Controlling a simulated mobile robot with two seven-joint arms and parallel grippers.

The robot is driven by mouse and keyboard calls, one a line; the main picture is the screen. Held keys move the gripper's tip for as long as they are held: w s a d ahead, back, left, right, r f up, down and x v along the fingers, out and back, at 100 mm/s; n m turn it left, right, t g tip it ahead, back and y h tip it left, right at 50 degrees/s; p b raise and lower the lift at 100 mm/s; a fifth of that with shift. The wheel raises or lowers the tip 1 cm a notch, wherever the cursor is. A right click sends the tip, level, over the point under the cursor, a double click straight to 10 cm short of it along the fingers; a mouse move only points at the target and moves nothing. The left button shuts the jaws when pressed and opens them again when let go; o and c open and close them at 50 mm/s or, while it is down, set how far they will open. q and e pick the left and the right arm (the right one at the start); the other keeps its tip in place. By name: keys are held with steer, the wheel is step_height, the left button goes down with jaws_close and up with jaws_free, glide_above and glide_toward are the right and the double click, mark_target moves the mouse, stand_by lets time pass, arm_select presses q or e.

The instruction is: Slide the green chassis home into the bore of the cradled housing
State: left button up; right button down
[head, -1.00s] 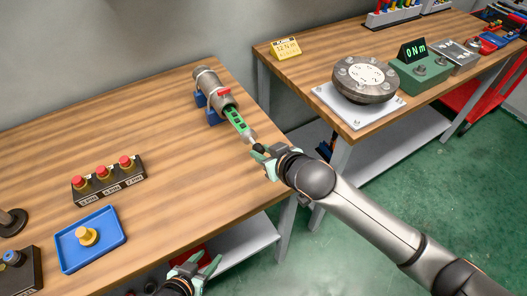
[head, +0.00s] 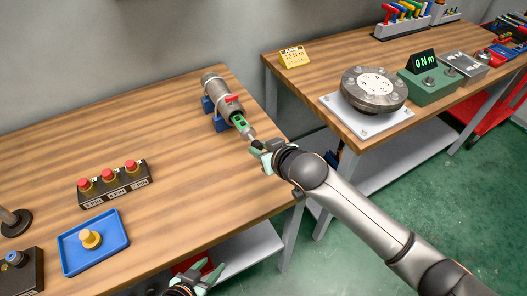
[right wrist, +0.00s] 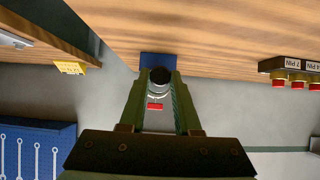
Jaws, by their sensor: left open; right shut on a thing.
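The grey cylindrical housing (head: 217,90) lies in a blue cradle (head: 221,124) near the far right corner of the left table, with a red part (head: 232,99) on its top. The green chassis (head: 240,122) is partly inside the housing's near end; a short green length and a grey end piece (head: 247,132) show outside. My right gripper (head: 257,149) is shut at the chassis's outer end, its exact grip hard to see. In the right wrist view its fingers (right wrist: 158,95) frame a dark round end (right wrist: 160,76). My left gripper (head: 207,274) is open and empty at the bottom edge.
The right table holds a round flanged fixture (head: 374,90) and a green box with a display (head: 430,83).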

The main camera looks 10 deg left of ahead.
mark_target(248, 133)
steer(key=shift+w+a, duration=0.2)
steer(key=shift+w, duration=0.1)
steer(key=shift+r+p, duration=0.15)
steer(key=shift+p, duration=0.2)
steer(key=shift+w+a, duration=0.1)
stand_by(0.6)
steer(key=shift+w+a, duration=0.1)
steer(key=shift+w, duration=0.05)
steer(key=shift+w+a+b, duration=0.5)
steer(key=shift+w+a, duration=0.15)
steer(key=shift+w, duration=0.25)
steer(key=shift+w+a+b, duration=0.5)
steer(key=shift+w+a, duration=0.15)
steer(key=shift+w, duration=0.2)
steer(key=shift+p, duration=0.3)
